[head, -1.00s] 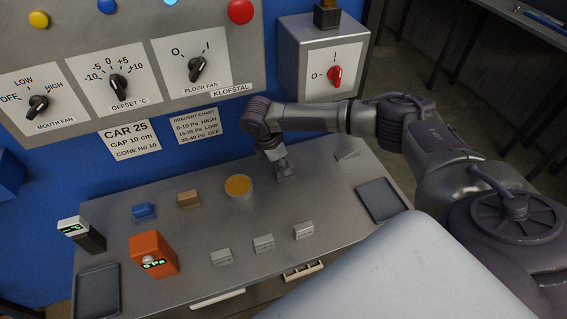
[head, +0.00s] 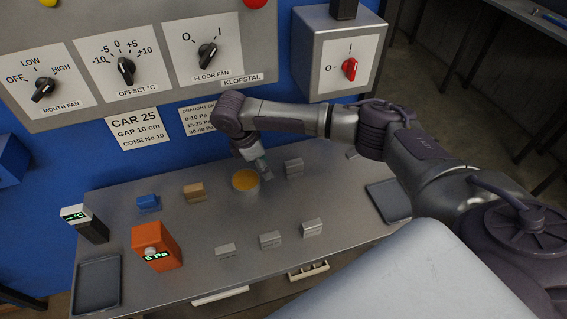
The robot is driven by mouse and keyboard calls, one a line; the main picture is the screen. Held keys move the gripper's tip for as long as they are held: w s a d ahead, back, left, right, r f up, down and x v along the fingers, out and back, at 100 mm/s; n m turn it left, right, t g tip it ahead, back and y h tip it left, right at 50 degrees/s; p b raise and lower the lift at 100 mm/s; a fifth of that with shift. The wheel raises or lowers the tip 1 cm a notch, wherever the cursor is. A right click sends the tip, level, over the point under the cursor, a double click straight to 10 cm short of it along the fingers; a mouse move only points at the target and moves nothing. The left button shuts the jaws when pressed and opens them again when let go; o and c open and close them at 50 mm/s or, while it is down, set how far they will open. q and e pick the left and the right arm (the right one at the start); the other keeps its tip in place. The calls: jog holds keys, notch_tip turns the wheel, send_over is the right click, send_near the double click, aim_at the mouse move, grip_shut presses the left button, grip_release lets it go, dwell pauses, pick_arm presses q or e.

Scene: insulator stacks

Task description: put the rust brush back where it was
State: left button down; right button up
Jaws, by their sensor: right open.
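I cannot tell for sure which thing is the rust brush. A small grey block (head: 294,167) stands on the grey table (head: 190,245) just right of my right gripper. A tan block (head: 194,193) and a blue block (head: 148,203) stand further left. My right gripper (head: 264,171) points down, open, close beside a round cup with an amber top (head: 245,181). It is apart from the grey block; whether it touches the cup is unclear. My left gripper is out of view.
Three grey blocks (head: 270,240) stand along the front. An orange meter (head: 156,246), a dark meter with a white top (head: 86,223) and a dark tray (head: 97,284) are at the left. Another tray (head: 388,201) lies right. The control panel (head: 150,100) rises behind.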

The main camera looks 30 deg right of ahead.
jog(key=shift+w+a+b, duration=0.2)
jog(key=shift+w+a, duration=0.05)
jog(key=shift+a, duration=0.75)
jog(key=shift+w+a+b, duration=0.15)
jog(key=shift+w+a, duration=0.05)
jog(key=shift+a, duration=0.75)
